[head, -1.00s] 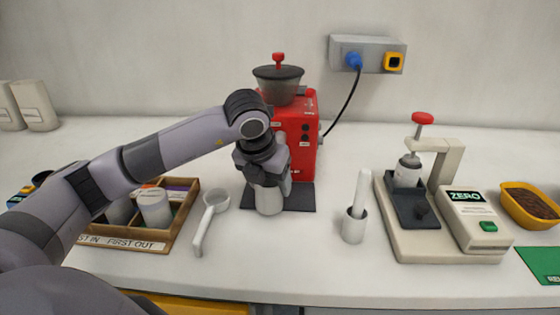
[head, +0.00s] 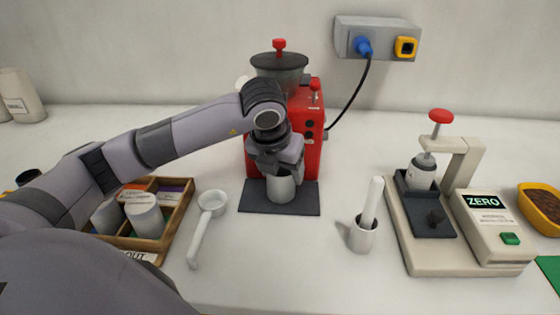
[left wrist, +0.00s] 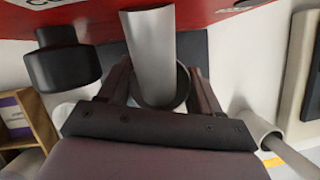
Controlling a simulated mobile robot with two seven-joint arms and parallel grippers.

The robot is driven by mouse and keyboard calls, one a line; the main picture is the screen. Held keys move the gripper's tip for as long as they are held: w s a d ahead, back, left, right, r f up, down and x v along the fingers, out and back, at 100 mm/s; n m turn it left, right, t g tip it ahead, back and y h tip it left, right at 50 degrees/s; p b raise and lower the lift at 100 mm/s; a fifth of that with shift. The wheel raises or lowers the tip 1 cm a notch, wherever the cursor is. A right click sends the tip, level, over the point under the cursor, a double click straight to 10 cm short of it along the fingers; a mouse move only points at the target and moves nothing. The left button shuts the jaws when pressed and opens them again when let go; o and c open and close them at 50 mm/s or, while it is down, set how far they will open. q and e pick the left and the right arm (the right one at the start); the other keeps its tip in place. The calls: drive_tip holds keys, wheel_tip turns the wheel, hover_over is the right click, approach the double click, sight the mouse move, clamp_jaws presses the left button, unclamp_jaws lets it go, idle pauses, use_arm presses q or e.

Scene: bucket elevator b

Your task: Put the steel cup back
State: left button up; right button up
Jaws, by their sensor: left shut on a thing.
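The steel cup (head: 281,187), a plain grey cylinder, is in the grasp of my left gripper (head: 279,166). It is upright over the dark mat (head: 252,197) in front of the red grinder (head: 310,152). Whether its base touches the mat is hard to tell. In the left wrist view the fingers (left wrist: 161,90) stand on either side of the cup's dark round rim (left wrist: 183,85). A grey tube (left wrist: 150,45) at the red body overlaps that rim. The fingers hide part of the cup in the head view. My right gripper does not show.
A portafilter-like white scoop (head: 204,222) lies left of the mat, beside a wooden box (head: 174,222) of canisters. A white holder with a brush-like rod (head: 362,236) stands right. Further right is a scale with a press (head: 415,258).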

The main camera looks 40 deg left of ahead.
use_arm(q)
drive_tip(key=shift+s+a, duration=0.1)
drive_tip(key=shift+s, duration=0.1)
drive_tip(key=shift+f, duration=0.1)
drive_tip(key=shift+f, duration=0.1)
drive_tip(key=o, duration=1.5)
